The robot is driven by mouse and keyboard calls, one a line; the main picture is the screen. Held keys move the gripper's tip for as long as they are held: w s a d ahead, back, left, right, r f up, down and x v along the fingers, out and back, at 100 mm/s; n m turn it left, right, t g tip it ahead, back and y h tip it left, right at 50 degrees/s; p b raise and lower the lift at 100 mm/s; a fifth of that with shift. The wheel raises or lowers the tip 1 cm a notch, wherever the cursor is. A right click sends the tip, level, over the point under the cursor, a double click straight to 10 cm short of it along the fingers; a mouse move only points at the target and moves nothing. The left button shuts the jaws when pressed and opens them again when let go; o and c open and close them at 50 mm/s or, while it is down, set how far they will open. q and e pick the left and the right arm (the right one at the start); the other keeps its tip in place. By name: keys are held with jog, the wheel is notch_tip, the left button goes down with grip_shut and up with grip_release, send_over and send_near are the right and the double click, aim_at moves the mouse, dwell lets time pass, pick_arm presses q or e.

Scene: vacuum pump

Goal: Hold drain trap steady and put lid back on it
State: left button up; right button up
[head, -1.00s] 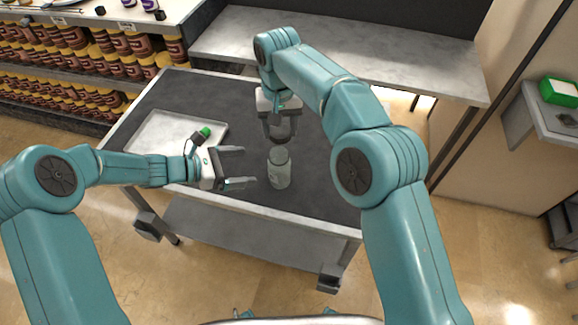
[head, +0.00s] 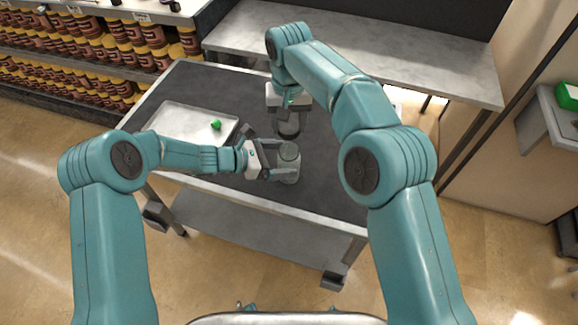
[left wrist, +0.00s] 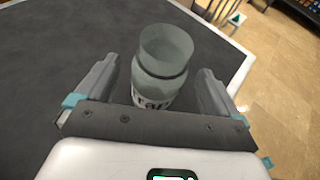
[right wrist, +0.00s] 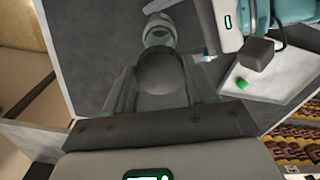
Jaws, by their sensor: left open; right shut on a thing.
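The drain trap (head: 289,160) is a clear, greenish jar standing upright and open-topped on the dark table mat. In the left wrist view the jar (left wrist: 162,65) stands between the two fingers, with a gap on each side. My left gripper (head: 284,160) is open around it. My right gripper (head: 288,128) is shut on the dark round lid (right wrist: 161,72) and holds it behind the jar in the head view. In the right wrist view the jar (right wrist: 159,32) shows just beyond the lid, apart from it.
A metal tray (head: 180,125) with a small green object (head: 216,124) lies on the table (head: 190,80) to the left. A shelf of brown jars (head: 110,50) stands at the back left. A grey counter (head: 400,55) runs behind the table.

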pick_arm(q)
jog(key=shift+x, duration=1)
jog(key=shift+w+d, duration=0.1)
jog(key=shift+d, duration=0.2)
jog(key=shift+f, duration=0.1)
jog(key=c, duration=1.5)
pick_arm(e)
send_over(289, 144)
jog(key=s, duration=0.2)
jog(key=shift+f, duration=2.55)
jog(key=shift+f, duration=0.85)
jog(key=shift+f, duration=0.6)
